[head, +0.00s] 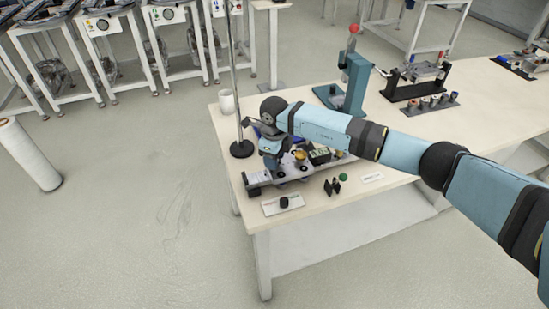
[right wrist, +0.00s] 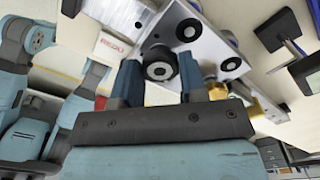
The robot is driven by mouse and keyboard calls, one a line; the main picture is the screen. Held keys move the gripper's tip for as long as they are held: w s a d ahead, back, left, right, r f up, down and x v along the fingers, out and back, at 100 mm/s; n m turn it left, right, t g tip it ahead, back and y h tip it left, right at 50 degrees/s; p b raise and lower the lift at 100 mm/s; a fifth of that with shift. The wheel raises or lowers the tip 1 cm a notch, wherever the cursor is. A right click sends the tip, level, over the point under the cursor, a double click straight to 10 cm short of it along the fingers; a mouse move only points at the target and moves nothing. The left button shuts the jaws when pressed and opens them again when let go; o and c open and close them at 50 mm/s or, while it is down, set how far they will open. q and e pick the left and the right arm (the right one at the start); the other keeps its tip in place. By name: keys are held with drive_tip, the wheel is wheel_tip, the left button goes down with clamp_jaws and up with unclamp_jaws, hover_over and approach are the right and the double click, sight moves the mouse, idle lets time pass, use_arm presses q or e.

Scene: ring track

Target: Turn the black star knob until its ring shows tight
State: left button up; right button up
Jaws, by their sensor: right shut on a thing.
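My right gripper (head: 272,158) points down over the metal fixture (head: 258,178) near the table's left end. In the right wrist view my right gripper (right wrist: 160,82) has its two blue fingers on either side of a round black knob (right wrist: 160,64) and is shut on it. The knob has a pale metal centre and sits by the edge of a metal plate (right wrist: 200,50). Its ring's state cannot be read. In the head view the gripper and arm hide this knob. My left gripper is not in view.
A metal pole on a black base (head: 241,149) and a white mug (head: 227,102) stand behind the gripper. A teal press (head: 355,85) stands farther back.

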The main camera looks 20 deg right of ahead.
drive_tip(key=m, duration=0.5)
drive_tip(key=shift+w+r+m, duration=0.2)
drive_tip(key=shift+r+m, duration=0.1)
drive_tip(key=shift+r, duration=0.1)
drive_tip(key=m, duration=0.3)
drive_tip(key=shift+m+p, duration=0.4)
drive_tip(key=shift+m, duration=1)
drive_tip(key=o, duration=0.9)
drive_tip(key=shift+s, duration=0.1)
drive_tip(key=shift+o, duration=0.2)
drive_tip(key=shift+f, duration=0.1)
